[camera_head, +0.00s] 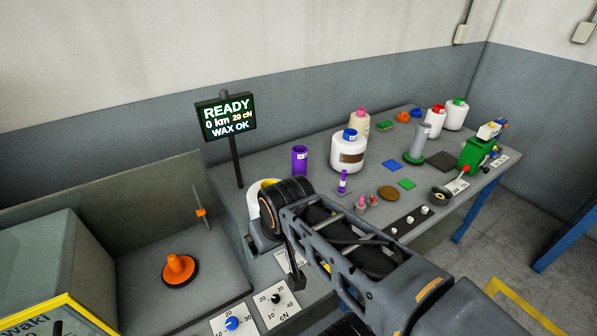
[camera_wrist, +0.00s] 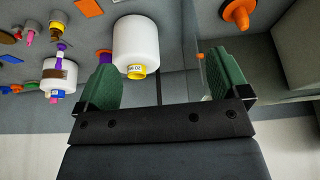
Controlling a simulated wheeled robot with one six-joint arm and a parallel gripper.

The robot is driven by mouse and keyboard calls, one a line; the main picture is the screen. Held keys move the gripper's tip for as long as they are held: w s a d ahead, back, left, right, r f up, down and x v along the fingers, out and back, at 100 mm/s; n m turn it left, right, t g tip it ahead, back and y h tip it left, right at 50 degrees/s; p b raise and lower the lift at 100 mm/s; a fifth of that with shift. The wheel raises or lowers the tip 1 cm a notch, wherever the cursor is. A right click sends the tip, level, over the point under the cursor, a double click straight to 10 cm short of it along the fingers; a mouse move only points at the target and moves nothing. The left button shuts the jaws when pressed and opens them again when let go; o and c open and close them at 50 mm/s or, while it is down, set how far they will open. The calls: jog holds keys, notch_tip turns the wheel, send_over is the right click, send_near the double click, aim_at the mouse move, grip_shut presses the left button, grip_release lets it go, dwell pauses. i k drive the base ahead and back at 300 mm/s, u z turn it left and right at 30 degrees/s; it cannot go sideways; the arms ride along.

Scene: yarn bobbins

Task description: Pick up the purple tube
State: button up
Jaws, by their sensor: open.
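The purple tube (camera_head: 299,159) stands upright on the grey bench in the head view, left of the white bobbin with a blue top. In the wrist view a purple piece (camera_wrist: 104,56) shows just past the left finger, mostly hidden; I cannot be sure it is the tube. My gripper (camera_wrist: 162,65) is open, its two green fingers wide apart and nothing between their pads. A white bobbin with a yellow core (camera_wrist: 137,45) shows beyond the fingers. In the head view my arm covers the gripper's fingers and part of that bobbin (camera_head: 262,190).
A white bobbin with a blue top (camera_head: 348,152) and a small purple cone on a stand (camera_head: 343,183) are right of the tube. A display on a post (camera_head: 226,115) stands at its left. An orange cone (camera_head: 179,268) sits in the tray at left.

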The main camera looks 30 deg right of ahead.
aim_at(299, 167)
jog(key=u, duration=0.05)
jog(key=k, duration=0.5)
jog(key=u, duration=2.05)
jog(key=k, duration=1.15)
jog(key=z, duration=2.1)
jog(key=i, duration=1)
